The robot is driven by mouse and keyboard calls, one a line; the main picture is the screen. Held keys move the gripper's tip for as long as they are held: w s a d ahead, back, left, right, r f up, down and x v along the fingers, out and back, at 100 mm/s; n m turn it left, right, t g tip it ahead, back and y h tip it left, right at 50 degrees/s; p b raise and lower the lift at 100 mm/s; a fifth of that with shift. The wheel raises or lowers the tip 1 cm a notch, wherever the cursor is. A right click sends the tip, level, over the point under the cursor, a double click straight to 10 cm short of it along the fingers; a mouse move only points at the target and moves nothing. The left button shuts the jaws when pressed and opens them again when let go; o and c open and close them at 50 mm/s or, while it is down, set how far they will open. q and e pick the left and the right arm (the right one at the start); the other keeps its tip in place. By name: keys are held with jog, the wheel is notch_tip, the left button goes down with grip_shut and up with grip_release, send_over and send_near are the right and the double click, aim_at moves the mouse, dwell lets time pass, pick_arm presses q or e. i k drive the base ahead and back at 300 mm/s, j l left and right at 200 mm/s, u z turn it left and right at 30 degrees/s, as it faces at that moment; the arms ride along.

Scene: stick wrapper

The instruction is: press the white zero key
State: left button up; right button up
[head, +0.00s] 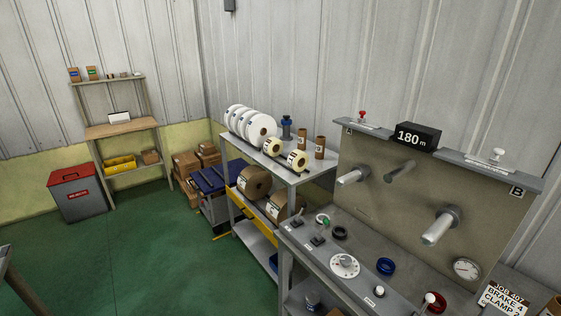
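The black counter box (416,137) reads "180 m" on top of the upright machine panel (400,205). I cannot make out a key marked zero. A small white round button or cap (379,291) sits on the sloping control desk (325,262), near its front edge. A white-topped knob (430,298) stands farther right, beside a red ring. A white-faced dial (344,265) lies to the left of the small white cap. Neither of my grippers is in view.
A blue ring (385,266) and small levers are on the desk. A cart with rolls (262,128) stands left of the machine.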

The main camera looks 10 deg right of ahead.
aim_at(380, 290)
jog(key=l+z, duration=0.1)
jog(key=z, duration=0.3)
jog(key=l+z, duration=0.1)
jog(key=z, duration=0.3)
jog(key=l+z, duration=0.1)
jog(key=z, duration=0.35)
